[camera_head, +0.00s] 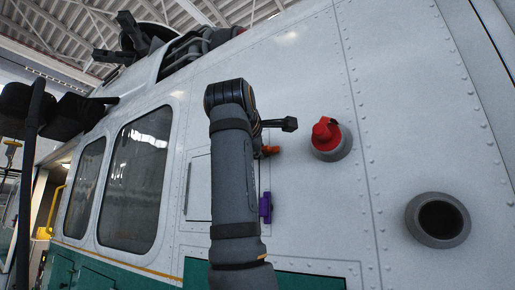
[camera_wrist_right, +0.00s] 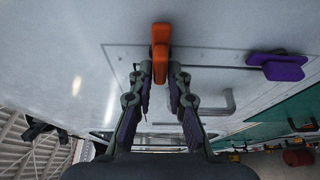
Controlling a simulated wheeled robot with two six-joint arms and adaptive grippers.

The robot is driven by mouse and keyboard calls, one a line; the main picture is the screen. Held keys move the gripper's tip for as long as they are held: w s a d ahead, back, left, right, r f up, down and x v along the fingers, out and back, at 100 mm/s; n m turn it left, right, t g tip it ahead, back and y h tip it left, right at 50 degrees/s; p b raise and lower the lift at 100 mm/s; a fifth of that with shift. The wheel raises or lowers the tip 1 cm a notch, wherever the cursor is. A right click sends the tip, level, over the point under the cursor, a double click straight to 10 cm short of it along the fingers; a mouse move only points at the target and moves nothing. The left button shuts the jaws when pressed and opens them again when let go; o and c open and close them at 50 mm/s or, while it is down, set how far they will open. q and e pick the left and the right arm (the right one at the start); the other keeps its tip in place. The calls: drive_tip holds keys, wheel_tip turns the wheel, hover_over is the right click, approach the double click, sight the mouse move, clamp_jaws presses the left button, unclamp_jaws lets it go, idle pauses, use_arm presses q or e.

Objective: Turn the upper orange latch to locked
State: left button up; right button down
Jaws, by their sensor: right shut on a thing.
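The orange latch (camera_head: 271,150) sits on the right edge of a light hatch panel (camera_head: 199,188) on the helicopter's white side. In the head view it is a small orange piece beside my right arm, mostly hidden. In the right wrist view the orange latch (camera_wrist_right: 160,50) stands upright in the picture, crossing the panel's edge line. My right gripper (camera_wrist_right: 159,75) has its fingertips on both sides of the latch's lower end and is shut on it. The head view hides most of that gripper behind the arm. My left gripper is not in view.
A purple latch (camera_head: 265,207) is lower on the same panel edge and also shows in the wrist view (camera_wrist_right: 277,65). A grey handle (camera_wrist_right: 215,103) is on the panel. A red-capped fitting (camera_head: 326,138) and a round dark port (camera_head: 439,220) are to the right.

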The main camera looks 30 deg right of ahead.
idle(0.3)
drive_tip(key=c, duration=1.4)
unclamp_jaws()
drive_tip(key=shift+o, duration=0.2)
drive_tip(key=v, duration=1.2)
drive_tip(key=shift+w+d, duration=0.1)
